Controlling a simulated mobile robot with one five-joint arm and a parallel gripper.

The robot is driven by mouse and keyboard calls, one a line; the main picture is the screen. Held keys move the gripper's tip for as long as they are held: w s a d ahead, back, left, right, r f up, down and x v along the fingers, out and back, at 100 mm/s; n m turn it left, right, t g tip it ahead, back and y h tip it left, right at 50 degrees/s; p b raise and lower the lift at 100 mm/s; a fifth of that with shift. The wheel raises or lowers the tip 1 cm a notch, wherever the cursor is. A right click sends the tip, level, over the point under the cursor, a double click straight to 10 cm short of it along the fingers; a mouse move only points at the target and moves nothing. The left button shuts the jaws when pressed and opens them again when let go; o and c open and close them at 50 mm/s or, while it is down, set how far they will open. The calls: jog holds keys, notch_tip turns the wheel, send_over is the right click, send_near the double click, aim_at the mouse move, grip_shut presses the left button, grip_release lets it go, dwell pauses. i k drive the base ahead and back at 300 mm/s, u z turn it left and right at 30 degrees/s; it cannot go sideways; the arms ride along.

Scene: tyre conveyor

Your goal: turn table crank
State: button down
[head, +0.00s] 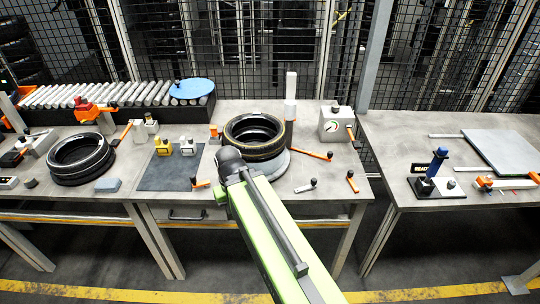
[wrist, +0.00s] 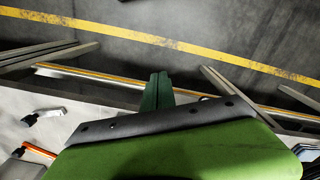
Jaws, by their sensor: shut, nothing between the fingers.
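Several small cranks or levers stand on the middle table, and I cannot tell which is the table crank. An orange-armed one with a dark knob (head: 312,154) lies right of the tyre on its round grey turntable (head: 277,171). A grey one (head: 306,186) and an orange one (head: 352,182) are near the front right. A small orange one (head: 200,184) is at the front left. My gripper (wrist: 157,92) is shut and empty, pointing past the table's front edge in the wrist view. In the head view my arm hides part of the turntable's front.
A black tyre (head: 254,134) lies on the turntable. A grey gauge box (head: 333,125) and white post (head: 291,98) stand behind. Another tyre (head: 80,157) lies on the left table. A gap separates the right table (head: 400,140). Open floor (head: 200,260) lies in front.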

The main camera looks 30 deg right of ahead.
aim_at(194, 179)
jog(key=u, duration=0.95)
jog(key=k, duration=0.7)
jog(key=z, duration=0.55)
jog(key=i, duration=1)
jog(key=z, duration=0.05)
